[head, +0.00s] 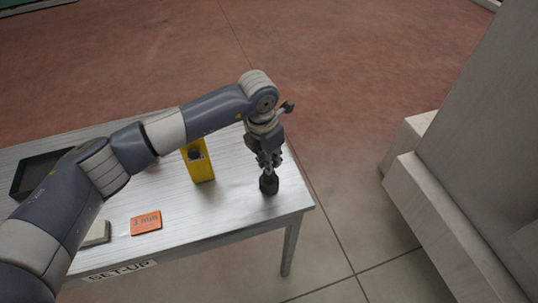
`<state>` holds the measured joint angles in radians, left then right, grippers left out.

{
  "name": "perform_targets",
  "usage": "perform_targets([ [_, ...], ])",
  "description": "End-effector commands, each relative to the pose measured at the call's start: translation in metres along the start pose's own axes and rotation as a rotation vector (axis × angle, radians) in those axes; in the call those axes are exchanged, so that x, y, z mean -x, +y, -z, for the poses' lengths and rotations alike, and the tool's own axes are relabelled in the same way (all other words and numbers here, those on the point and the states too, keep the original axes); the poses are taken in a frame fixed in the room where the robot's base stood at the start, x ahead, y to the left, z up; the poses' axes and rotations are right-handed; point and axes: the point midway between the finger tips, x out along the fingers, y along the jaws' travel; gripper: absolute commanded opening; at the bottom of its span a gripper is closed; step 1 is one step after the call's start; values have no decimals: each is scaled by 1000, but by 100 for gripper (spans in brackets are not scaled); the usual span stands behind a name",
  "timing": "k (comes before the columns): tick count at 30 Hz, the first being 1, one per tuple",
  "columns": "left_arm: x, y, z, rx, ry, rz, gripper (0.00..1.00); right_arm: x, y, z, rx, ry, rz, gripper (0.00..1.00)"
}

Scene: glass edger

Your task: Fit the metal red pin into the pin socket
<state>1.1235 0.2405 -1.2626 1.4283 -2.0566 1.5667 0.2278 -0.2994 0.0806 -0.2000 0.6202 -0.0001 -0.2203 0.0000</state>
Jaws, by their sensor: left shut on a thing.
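My left gripper (267,160) points straight down over the right end of the metal table. Its fingers are shut, and the thing between them, which I take for the metal red pin, is mostly hidden; I cannot make out any red on it. Directly below the fingertips a small dark round piece, seemingly the pin socket (269,186), stands on the table near its right edge. The fingertips are at its top; I cannot tell whether the held thing is inside it or just above. My right gripper is not in view.
A yellow block (203,170) with a dark round spot stands left of the gripper. An orange labelled card (146,223), a grey block (97,233) and a black tray (35,172) lie on the table (230,215). A large pale machine body (470,160) stands right, across open floor.

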Motion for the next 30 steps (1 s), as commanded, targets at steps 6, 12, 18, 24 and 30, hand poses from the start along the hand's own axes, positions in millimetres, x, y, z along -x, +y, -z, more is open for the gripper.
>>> perform_targets([
  [6,-2,0,0,-1,1,0,0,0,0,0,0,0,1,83],
  [12,-2,0,0,-1,1,0,32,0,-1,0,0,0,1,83],
  [18,-2,0,0,0,0,-1,32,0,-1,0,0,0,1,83],
  [24,2,1,0,-1,-5,-4,32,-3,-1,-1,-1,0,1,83],
  [30,34,2,-3,-1,-5,-6,32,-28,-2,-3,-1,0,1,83],
])
